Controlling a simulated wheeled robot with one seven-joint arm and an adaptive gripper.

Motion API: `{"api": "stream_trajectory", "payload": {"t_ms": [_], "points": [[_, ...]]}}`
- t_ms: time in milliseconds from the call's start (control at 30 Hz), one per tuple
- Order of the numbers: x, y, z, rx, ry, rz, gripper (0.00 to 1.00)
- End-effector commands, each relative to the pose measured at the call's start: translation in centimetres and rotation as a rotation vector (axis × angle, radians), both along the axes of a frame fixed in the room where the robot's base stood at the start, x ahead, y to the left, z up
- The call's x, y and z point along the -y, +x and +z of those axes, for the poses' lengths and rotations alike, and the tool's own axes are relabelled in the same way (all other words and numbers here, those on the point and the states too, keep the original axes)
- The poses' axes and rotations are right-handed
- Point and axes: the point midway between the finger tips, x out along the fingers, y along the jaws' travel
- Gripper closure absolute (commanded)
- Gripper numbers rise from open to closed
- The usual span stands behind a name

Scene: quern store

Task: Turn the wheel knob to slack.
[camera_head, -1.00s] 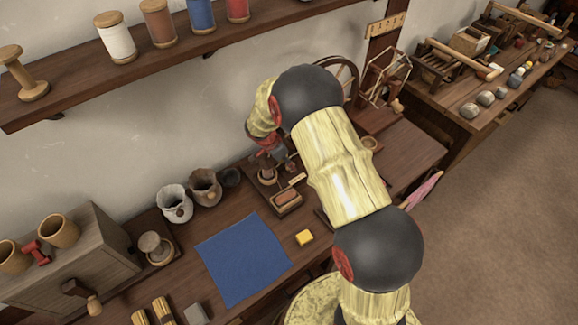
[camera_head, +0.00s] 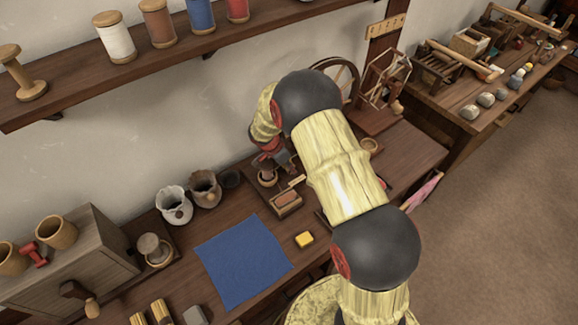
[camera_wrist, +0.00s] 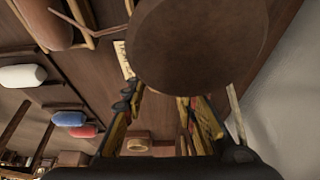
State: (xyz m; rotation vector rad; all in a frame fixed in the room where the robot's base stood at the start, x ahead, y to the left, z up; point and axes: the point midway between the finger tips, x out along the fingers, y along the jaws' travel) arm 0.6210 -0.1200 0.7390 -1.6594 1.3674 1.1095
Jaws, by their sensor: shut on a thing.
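A round brown wooden knob, which I take to be the wheel knob (camera_wrist: 200,42), fills the upper middle of the wrist view, very close. My gripper (camera_wrist: 165,92) shows there with its yellow-and-black fingers reaching to the knob, and it is shut on it. The knob hides the fingertips. In the head view my gripper (camera_head: 280,160) is low over the back of the bench, partly behind my arm. The grip itself is too small to make out there. A pale tag with marks (camera_wrist: 124,60) lies beside the knob; its writing is not readable.
A small wooden box (camera_head: 286,203), a yellow block (camera_head: 304,240) and a blue cloth (camera_head: 240,262) lie on the bench in front. Two pots (camera_head: 174,204) stand to the left. A spoked wheel (camera_head: 345,82) is behind my arm. A spool shelf (camera_head: 160,52) hangs above.

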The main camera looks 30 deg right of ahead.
Motion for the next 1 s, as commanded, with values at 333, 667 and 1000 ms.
{"api": "stream_trajectory", "payload": {"t_ms": [333, 667, 1000], "points": [[-0.01, 0.03, 0.01, 0.001, 0.0, 0.003, 0.97], [0.03, 0.02, -0.06, 0.003, 0.0, 0.107, 0.97], [0.14, -0.2, -0.11, 0.004, 0.0, 0.391, 0.97]]}}
